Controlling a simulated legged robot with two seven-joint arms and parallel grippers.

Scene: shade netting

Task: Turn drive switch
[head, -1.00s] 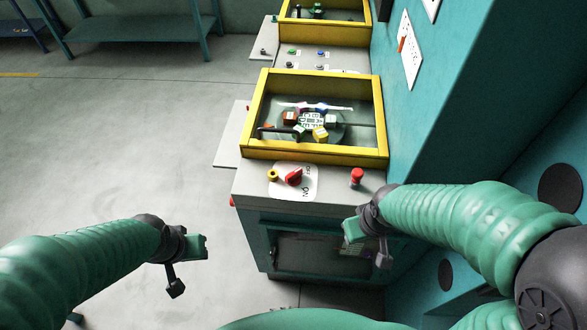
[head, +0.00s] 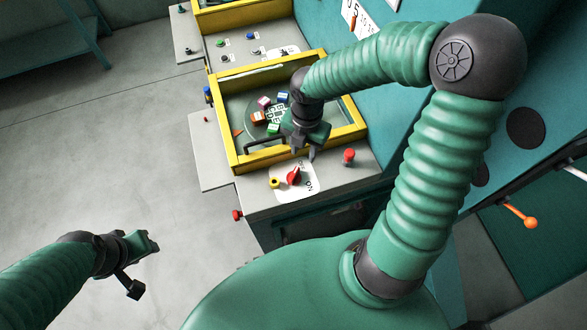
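The drive switch, a red rotary knob (head: 293,177), sits on a white plate with an "ON" marking on the grey top of the machine cabinet (head: 345,181). A small yellow button (head: 274,182) is to its left, and a red mushroom button (head: 348,156) is to its right. My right gripper (head: 302,153) is just above and behind the knob, pointing down, with its two fingers apart and nothing between them. It looks close to the knob but apart from it. My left gripper (head: 146,265) hangs over the floor at the lower left, away from the cabinet; its fingers look apart and empty.
A yellow-framed box (head: 229,143) with coloured blocks on a round disc lies behind the knob. A red button (head: 237,215) sticks out from the cabinet's left side. A lever with an orange knob (head: 521,216) is at right.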

